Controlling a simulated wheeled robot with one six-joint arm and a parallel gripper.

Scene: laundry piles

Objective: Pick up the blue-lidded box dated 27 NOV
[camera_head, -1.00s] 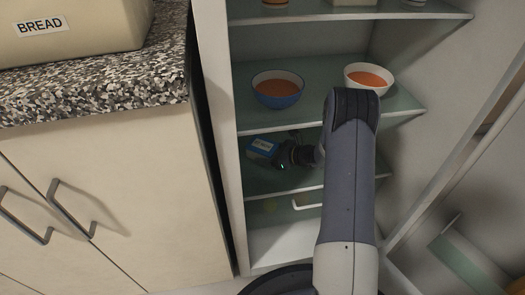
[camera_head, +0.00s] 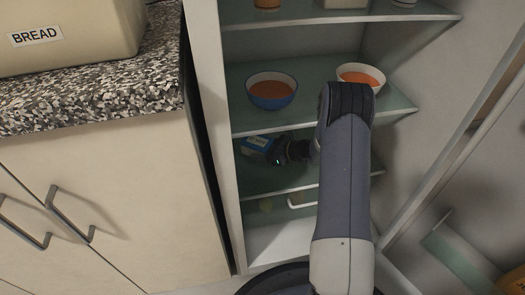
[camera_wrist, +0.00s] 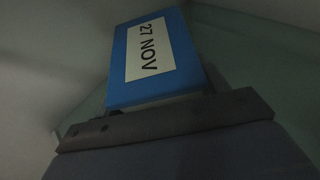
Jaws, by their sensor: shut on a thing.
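The blue-lidded box (camera_wrist: 118,68) fills the upper middle of the wrist view, its white label (camera_wrist: 150,48) reading 27 NOV. In the head view the box (camera_head: 257,143) is small, on or just above the third shelf down in the open cabinet, at the left side. My gripper (camera_head: 273,152) reaches in from the right and is shut on the box. In the wrist view my gripper (camera_wrist: 165,115) shows as a dark bar against the box's near edge; the fingertips are hidden. Whether the box is clear of the shelf, I cannot tell.
On the shelf above stand a blue bowl (camera_head: 271,97) and a white bowl (camera_head: 348,80) of orange soup. A glass shelf (camera_head: 330,122) lies just above my gripper. The cabinet's left wall (camera_head: 212,130) is close to the box. A bread bin (camera_head: 95,30) stands on the counter.

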